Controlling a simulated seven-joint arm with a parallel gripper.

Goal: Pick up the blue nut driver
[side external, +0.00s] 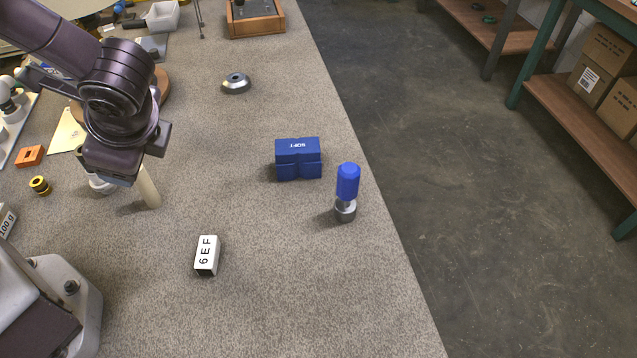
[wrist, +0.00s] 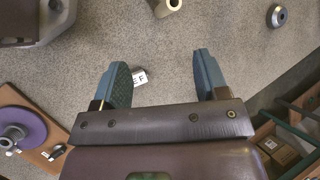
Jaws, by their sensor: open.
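The blue nut driver (side external: 347,184) stands upright near the right edge of the table in the side external view. It has a blue handle on top and a grey metal part at its foot. I cannot make it out in the wrist view. My gripper (wrist: 162,78) is open with nothing between its two blue-grey fingers. In the side external view my gripper (side external: 112,176) is at the left, above the table and well apart from the nut driver.
A blue block (side external: 298,160) lies just left of the nut driver. A white lettered block (side external: 207,254) lies nearer the front. A cream post (side external: 149,187) is beside my gripper. The middle of the table (side external: 215,165) is clear.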

